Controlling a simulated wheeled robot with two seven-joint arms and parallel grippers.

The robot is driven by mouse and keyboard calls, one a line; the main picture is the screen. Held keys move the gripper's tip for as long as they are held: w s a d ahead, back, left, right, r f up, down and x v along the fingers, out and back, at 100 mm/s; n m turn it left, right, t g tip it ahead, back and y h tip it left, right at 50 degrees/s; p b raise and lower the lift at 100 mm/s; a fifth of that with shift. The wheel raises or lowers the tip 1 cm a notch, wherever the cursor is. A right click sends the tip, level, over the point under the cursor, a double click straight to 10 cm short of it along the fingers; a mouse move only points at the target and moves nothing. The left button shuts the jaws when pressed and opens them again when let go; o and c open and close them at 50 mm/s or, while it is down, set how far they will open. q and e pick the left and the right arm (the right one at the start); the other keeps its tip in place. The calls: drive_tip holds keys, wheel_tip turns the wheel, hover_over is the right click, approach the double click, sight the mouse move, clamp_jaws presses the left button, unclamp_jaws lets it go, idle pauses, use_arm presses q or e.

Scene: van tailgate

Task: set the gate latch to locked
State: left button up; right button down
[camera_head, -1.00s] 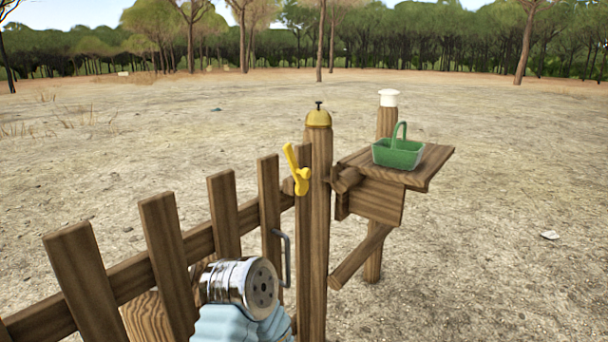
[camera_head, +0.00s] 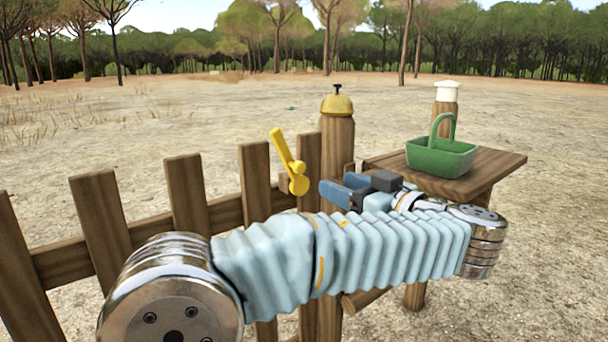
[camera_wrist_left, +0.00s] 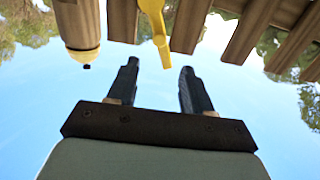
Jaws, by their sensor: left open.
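The yellow gate latch (camera_head: 288,161) is on the fence beside the gate post. Its lever tilts up and to the left from a rounded lower end. My left gripper (camera_head: 340,188) is open and empty just right of the latch, its fingers pointing left toward it. In the left wrist view, which looks upside down, the latch (camera_wrist_left: 155,28) hangs beyond the gap between the two open fingers (camera_wrist_left: 157,82). The latch appears apart from both fingers. My right gripper is not in view.
A gate post (camera_head: 337,140) carries a brass bell (camera_head: 337,104) close behind my gripper. A wooden shelf (camera_head: 497,165) with a green basket (camera_head: 440,157) stands to the right, near my wrist. A white-capped post (camera_head: 446,96) stands behind it. Fence pickets (camera_head: 187,190) run left. Sandy ground beyond is open.

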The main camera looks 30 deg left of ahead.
sight(301, 169)
use_arm(q)
drive_tip(key=p+x, duration=0.1)
drive_tip(key=x, duration=1.2)
